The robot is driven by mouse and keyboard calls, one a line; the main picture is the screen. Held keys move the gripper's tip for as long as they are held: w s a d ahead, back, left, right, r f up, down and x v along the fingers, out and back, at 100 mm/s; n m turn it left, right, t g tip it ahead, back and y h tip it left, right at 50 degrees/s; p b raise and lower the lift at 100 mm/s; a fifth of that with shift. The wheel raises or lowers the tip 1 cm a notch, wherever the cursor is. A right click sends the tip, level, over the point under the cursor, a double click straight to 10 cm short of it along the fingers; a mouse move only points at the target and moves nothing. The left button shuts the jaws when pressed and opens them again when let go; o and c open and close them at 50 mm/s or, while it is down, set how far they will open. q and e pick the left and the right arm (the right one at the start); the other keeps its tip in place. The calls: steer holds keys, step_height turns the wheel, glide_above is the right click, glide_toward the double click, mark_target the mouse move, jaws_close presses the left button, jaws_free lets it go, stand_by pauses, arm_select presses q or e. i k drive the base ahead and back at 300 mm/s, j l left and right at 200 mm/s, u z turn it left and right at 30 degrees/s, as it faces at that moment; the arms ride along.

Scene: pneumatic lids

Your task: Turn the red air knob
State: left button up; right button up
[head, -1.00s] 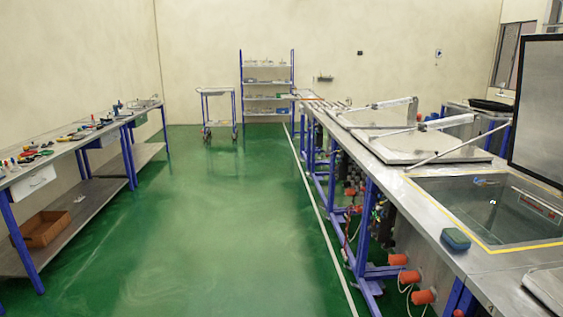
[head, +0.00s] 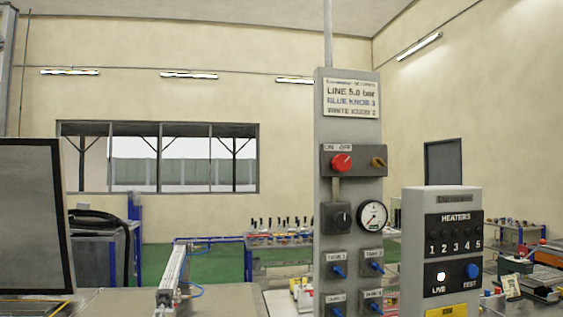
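The red air knob (head: 341,162) sits on a grey box (head: 368,171) marked ON and OFF, fixed to an upright grey panel post. A small brown-orange knob (head: 378,162) is on the same box to its right. Below are a black switch box (head: 337,217), a round white pressure gauge (head: 373,215) and several blue knobs (head: 339,270). A sign (head: 352,97) at the top reads LINE 5.0 bar. Neither of my grippers is in view.
A grey heater panel (head: 455,240) with a blue button (head: 474,270) stands to the right of the post. A dark raised lid (head: 32,215) is at the left edge. A metal cylinder arm (head: 172,277) stands left of the post. Benches with tools (head: 540,283) lie at right.

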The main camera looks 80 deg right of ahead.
mark_target(341, 162)
steer(key=z, duration=3.15)
